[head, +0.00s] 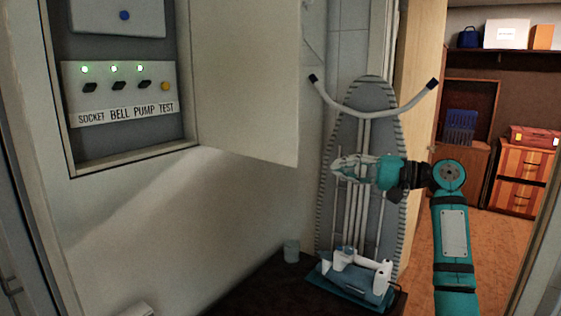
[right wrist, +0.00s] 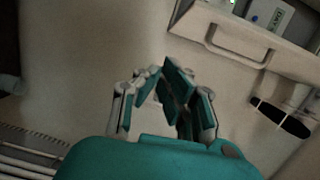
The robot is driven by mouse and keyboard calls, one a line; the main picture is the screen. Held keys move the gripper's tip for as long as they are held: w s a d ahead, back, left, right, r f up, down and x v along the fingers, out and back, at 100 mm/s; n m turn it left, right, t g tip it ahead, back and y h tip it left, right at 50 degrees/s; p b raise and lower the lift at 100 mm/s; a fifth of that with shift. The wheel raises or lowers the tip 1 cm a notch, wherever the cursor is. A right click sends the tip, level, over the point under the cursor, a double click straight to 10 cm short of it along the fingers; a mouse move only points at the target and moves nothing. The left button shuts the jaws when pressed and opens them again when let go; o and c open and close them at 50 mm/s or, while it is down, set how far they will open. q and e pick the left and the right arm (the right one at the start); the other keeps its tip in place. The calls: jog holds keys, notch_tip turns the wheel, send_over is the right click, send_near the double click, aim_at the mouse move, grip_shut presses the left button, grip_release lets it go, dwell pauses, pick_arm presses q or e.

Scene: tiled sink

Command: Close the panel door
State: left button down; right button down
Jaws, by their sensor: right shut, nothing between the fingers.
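The electrical panel (head: 122,96) is set in the wall at the left of the head view, with green lights and small switches. Its pale door (head: 245,80) stands wide open, extending to the right from the panel's right side. In the right wrist view a pale surface with a bar handle (right wrist: 240,42) shows at upper right; it looks like the door's outer face. My right gripper (head: 337,166) is right of the door's free edge and slightly below its lower corner, pointing left. Its fingers (right wrist: 160,75) are shut and empty, apart from the handle. My left gripper is not in view.
An ironing board (head: 372,95) leans upright behind my right gripper. A doorway at right opens onto a room with a wooden drawer unit (head: 520,175).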

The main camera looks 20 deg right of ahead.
aim_at(295, 161)
jog(key=w+a+p, duration=0.1)
jog(key=a, duration=0.2)
jog(key=w+a+r+p, duration=0.1)
jog(key=w+a+p, duration=0.1)
jog(key=a, duration=0.1)
jog(key=w+a+p, duration=0.1)
jog(key=w+a, duration=0.1)
jog(key=a, duration=0.1)
jog(key=shift+a+r+p, duration=0.25)
jog(key=shift+r+p, duration=0.05)
jog(key=shift+a+f, duration=0.1)
